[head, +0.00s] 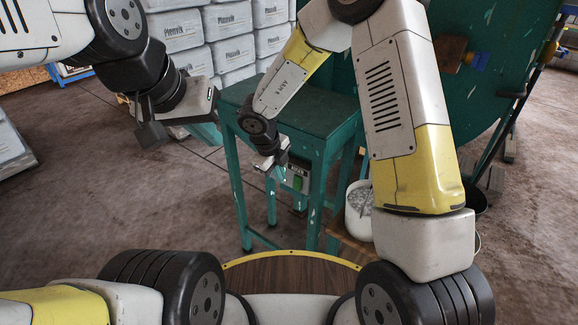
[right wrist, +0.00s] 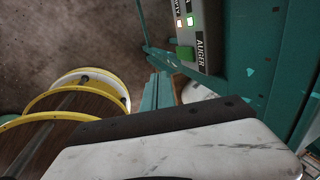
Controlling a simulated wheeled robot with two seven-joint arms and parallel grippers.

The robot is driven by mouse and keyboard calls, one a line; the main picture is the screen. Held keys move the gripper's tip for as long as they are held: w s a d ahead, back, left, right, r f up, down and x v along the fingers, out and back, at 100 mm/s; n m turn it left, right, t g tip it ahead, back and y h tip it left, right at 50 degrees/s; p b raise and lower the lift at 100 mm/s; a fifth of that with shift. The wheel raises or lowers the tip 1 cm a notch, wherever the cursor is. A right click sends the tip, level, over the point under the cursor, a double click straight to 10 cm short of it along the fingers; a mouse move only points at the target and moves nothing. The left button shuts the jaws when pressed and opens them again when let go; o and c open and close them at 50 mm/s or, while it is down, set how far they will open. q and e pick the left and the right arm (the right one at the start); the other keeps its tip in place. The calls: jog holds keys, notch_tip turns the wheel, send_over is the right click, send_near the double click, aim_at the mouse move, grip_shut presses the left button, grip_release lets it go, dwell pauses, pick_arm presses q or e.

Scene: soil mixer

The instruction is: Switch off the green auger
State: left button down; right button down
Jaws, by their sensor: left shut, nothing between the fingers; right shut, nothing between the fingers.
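The auger's grey switch box (head: 297,179) is fixed under the green table in the head view, with a green button on its front. In the right wrist view the box (right wrist: 208,40) is labelled AUGER and carries a green switch (right wrist: 185,53) and two small lights, one greenish and one pale. My right gripper (head: 273,163) is shut and empty, just left of and above the box, apparently close to it; contact cannot be told. Its pale, dark-edged body fills the lower right wrist view (right wrist: 180,150). My left gripper (head: 152,134) is shut and empty, raised at the left.
The green metal table (head: 310,120) has a bare top and slim legs. A white bucket (head: 360,208) stands to its right. A large green machine panel (head: 500,80) rises at the back right. Stacked white bags (head: 205,40) stand behind.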

aim_at(294, 185)
jog(key=shift+w+d+f, duration=0.7)
jog(key=shift+w+f, duration=0.25)
jog(key=shift+f, duration=0.65)
jog(key=shift+w+d+f, duration=0.65)
jog(key=shift+w+f, duration=0.25)
jog(key=shift+f, duration=0.7)
jog(key=shift+w+d+f, duration=0.7)
jog(key=shift+w+f, duration=0.25)
jog(key=shift+f, duration=0.65)
jog(key=shift+f, duration=0.1)
jog(key=shift+w+d+f, duration=0.15)
jog(key=shift+w, duration=0.1)
